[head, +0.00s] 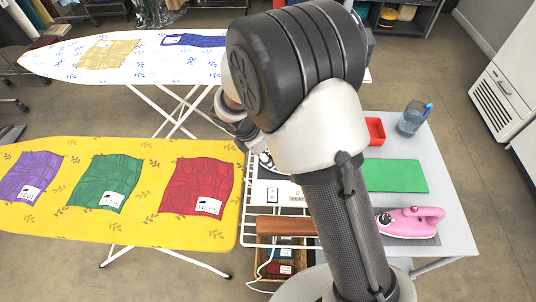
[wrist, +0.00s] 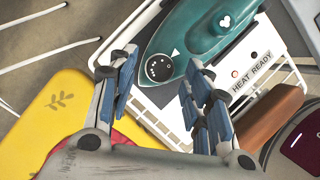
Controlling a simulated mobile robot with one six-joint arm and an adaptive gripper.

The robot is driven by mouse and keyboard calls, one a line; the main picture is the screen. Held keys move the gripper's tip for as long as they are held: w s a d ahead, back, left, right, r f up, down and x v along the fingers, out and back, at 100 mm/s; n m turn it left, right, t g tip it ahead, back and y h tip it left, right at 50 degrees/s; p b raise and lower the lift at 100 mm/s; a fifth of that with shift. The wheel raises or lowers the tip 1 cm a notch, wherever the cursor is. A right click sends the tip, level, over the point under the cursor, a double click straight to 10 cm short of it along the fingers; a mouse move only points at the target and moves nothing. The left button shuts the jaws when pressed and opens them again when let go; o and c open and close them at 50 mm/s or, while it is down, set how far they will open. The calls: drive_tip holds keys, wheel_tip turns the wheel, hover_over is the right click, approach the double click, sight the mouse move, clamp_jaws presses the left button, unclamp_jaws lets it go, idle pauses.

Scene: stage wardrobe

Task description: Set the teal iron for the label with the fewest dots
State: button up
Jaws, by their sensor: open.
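In the wrist view the teal iron (wrist: 205,45) rests on a white wire stand, with a round black dial (wrist: 159,68) and a white triangle beside it. The dial's marks are too small to read. My gripper (wrist: 163,75) is open and empty, its fingers either side of the dial in this view; contact cannot be told. In the head view my arm hides most of the iron. The yellow ironing board (head: 120,222) bears purple (head: 28,173), green (head: 100,173) and red (head: 195,178) cloths, each with a white label. The labels' dots are too small to count.
A pink iron (head: 410,220) stands on the grey table, near a green mat (head: 395,175), a red tray (head: 375,130) and a blue jug (head: 413,118). A HEAT READY panel (wrist: 252,72) and a brown bar (wrist: 268,125) adjoin the stand. A white ironing board (head: 60,65) stands behind.

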drive_tip(key=shift+c, duration=0.5)
drive_tip(key=c, duration=1)
